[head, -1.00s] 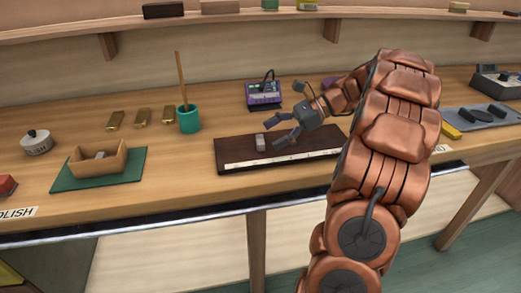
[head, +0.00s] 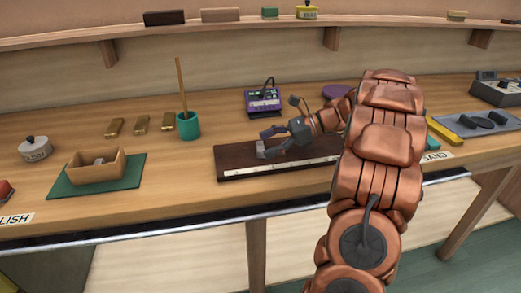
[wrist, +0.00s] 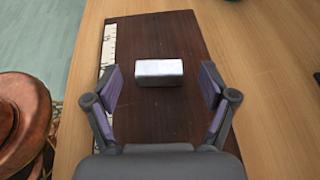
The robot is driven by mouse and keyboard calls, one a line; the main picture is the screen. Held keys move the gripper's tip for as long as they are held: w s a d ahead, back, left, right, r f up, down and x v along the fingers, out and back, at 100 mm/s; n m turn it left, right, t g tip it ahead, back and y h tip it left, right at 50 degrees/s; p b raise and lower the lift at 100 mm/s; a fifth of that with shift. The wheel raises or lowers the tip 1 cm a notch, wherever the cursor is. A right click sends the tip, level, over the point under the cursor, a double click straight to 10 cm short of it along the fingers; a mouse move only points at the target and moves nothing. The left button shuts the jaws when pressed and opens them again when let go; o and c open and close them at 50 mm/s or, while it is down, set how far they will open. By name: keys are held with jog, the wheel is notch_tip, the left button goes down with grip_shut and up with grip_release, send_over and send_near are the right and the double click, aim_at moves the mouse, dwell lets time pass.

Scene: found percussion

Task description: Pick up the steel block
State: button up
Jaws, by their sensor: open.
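The steel block (wrist: 159,72) is a small silvery bar lying on the dark wooden board (wrist: 160,118). In the wrist view it sits between and slightly ahead of my open fingers, with a gap on each side. My gripper (wrist: 160,88) is open and empty. In the head view my gripper (head: 266,143) is low over the board (head: 232,166), with its fingers around the block (head: 261,149), which is partly hidden by them.
A white ruler strip (head: 285,168) runs along the board's front edge. A purple meter (head: 263,101) stands behind the board.

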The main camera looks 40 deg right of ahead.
jog(key=shift+w+a+f, duration=0.2)
jog(key=shift+a+f, duration=0.1)
jog(key=shift+a, duration=0.2)
jog(key=shift+c, duration=0.4)
jog(key=c, duration=1.3)
